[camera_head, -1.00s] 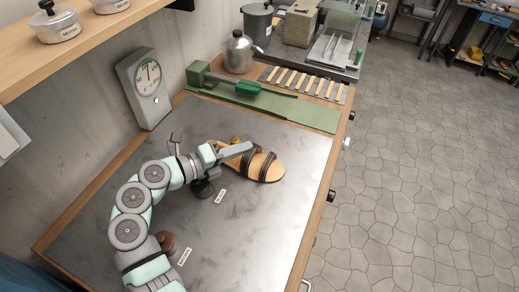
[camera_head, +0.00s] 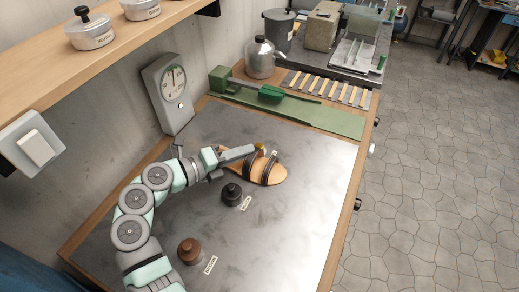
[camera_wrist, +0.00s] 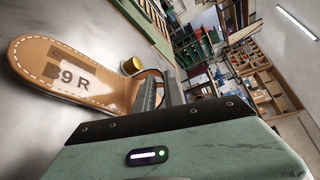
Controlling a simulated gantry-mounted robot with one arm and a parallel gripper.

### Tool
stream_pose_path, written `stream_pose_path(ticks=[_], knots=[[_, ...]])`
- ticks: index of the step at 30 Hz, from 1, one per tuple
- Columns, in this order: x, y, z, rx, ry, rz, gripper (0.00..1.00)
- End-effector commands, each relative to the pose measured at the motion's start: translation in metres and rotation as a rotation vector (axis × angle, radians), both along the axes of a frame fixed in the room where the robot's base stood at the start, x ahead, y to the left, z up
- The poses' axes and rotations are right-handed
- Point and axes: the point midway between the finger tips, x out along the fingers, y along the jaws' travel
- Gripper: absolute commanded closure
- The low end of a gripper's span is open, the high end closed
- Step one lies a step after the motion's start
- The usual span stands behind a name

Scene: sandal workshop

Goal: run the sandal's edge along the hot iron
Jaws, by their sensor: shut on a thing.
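The tan sandal (camera_head: 270,175) with dark straps is over the metal bench top, its toe pointing right in the head view. My gripper (camera_head: 253,149) is shut on its far edge near the straps. I cannot tell how high the sandal is above the bench. A green-handled tool (camera_head: 271,92) lies on a green strip behind the bench top; I cannot tell whether it is the hot iron.
A black knobbed pot (camera_head: 232,194) and a brown one (camera_head: 190,251) stand nearer on the bench (camera_head: 300,225). A dial scale (camera_head: 168,92) is at the wall. The right of the bench is clear.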

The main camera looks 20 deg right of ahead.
Motion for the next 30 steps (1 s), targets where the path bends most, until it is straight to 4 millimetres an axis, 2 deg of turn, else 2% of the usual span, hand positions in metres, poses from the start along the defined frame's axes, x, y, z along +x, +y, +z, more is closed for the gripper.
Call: stream_pose_path(ticks=[1, 15, 30], knots=[[0.003, 0.007, -0.015, 0.030, 0.017, 0.017, 1.00], [0.003, 0.004, -0.010, 0.038, 0.017, 0.014, 1.00], [-0.011, -0.008, -0.008, 0.041, 0.019, 0.002, 1.00]])
